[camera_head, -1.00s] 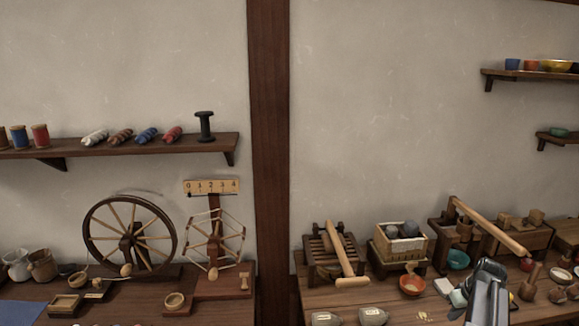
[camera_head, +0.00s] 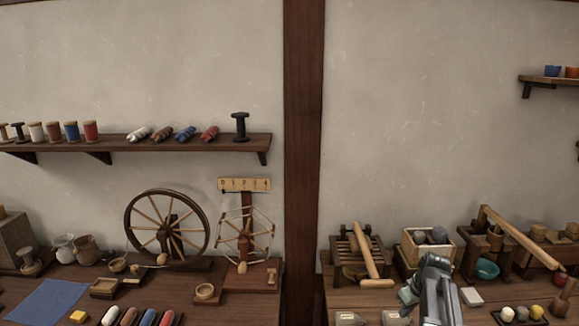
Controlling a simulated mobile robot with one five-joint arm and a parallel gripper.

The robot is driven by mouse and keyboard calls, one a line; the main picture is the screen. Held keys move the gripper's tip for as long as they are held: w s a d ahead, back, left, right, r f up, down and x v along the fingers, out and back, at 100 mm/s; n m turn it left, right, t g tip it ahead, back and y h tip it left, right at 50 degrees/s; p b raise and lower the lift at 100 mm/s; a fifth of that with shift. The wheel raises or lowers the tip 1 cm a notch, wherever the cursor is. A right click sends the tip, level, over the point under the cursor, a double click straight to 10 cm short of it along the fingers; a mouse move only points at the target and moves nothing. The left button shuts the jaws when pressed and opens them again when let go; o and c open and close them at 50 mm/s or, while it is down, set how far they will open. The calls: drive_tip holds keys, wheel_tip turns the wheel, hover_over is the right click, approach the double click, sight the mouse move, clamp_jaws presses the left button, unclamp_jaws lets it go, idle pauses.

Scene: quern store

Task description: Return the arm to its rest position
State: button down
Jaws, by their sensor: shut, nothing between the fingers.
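My gripper (camera_head: 433,270) shows at the lower right, grey and metallic, in front of the right-hand workbench (camera_head: 380,301). It is shut and holds nothing I can see. Its fingertips are hard to make out from this angle.
A slatted wooden stand with a roller (camera_head: 371,257) is left of my gripper. A lever press (camera_head: 521,237) and a teal bowl (camera_head: 487,269) are right of it. A dark post (camera_head: 303,150) divides the wall. A spinning wheel (camera_head: 167,231) stands on the left bench.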

drive_tip(key=s+a+r+n, duration=0.1)
drive_tip(key=a, duration=1.4)
drive_tip(key=s+a+m+g+p, duration=0.1)
drive_tip(key=s+a+m, duration=0.3)
drive_tip(key=s+a, duration=0.5)
drive_tip(key=shift+s+g+h, duration=0.4)
drive_tip(key=shift+s+g, duration=0.35)
drive_tip(key=shift+g, duration=0.15)
